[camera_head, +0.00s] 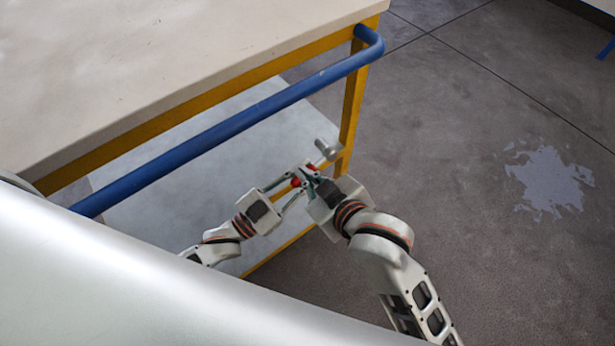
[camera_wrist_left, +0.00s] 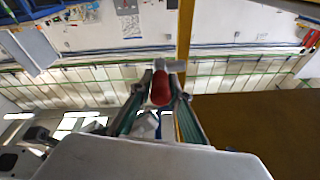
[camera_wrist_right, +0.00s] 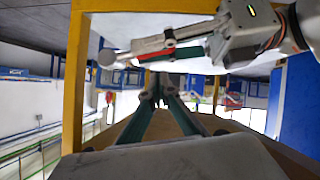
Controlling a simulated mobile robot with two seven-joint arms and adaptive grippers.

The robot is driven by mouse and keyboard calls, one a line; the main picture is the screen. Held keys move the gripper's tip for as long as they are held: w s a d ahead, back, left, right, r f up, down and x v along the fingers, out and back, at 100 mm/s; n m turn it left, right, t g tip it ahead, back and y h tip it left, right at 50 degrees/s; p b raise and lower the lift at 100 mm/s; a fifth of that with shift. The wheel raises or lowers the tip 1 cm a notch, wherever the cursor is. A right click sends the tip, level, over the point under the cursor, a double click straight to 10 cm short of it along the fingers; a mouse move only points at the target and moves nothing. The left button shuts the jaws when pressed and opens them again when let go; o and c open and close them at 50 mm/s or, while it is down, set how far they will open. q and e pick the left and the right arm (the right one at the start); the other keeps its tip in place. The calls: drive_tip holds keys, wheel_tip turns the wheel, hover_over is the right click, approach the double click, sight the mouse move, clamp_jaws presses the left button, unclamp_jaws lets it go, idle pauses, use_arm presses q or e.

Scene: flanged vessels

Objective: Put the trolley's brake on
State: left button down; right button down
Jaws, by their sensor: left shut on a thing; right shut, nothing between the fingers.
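The trolley (camera_head: 150,60) has a pale top, a yellow frame and a blue push bar (camera_head: 250,115). A brake lever with a red grip (camera_wrist_left: 161,88) and a grey cylindrical end (camera_head: 326,150) is by the yellow corner leg (camera_head: 350,105). My left gripper (camera_head: 298,180) is shut on the red grip. In the left wrist view the grip is between its fingertips, with the grey end just beyond. The right wrist view shows the lever's grey end (camera_wrist_right: 107,58) beside the leg. My right gripper (camera_wrist_right: 162,82) is shut and empty, close beside the left one in the head view.
A pale lower shelf (camera_head: 210,165) lies under the trolley top, behind my left arm. The grey floor to the right is open, with a light patch (camera_head: 550,180) on it. Blue columns (camera_wrist_right: 297,100) stand farther off in the right wrist view.

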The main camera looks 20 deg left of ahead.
use_arm(q)
drive_tip(key=shift+r, duration=0.1)
use_arm(e)
drive_tip(key=f, duration=0.1)
drive_tip(key=w+f, duration=0.1)
drive_tip(key=shift+f, duration=0.4)
drive_tip(key=shift+w+f, duration=0.1)
drive_tip(key=shift+f, duration=0.75)
use_arm(q)
drive_tip(key=c, duration=1.9)
unclamp_jaws()
drive_tip(key=shift+s, duration=0.1)
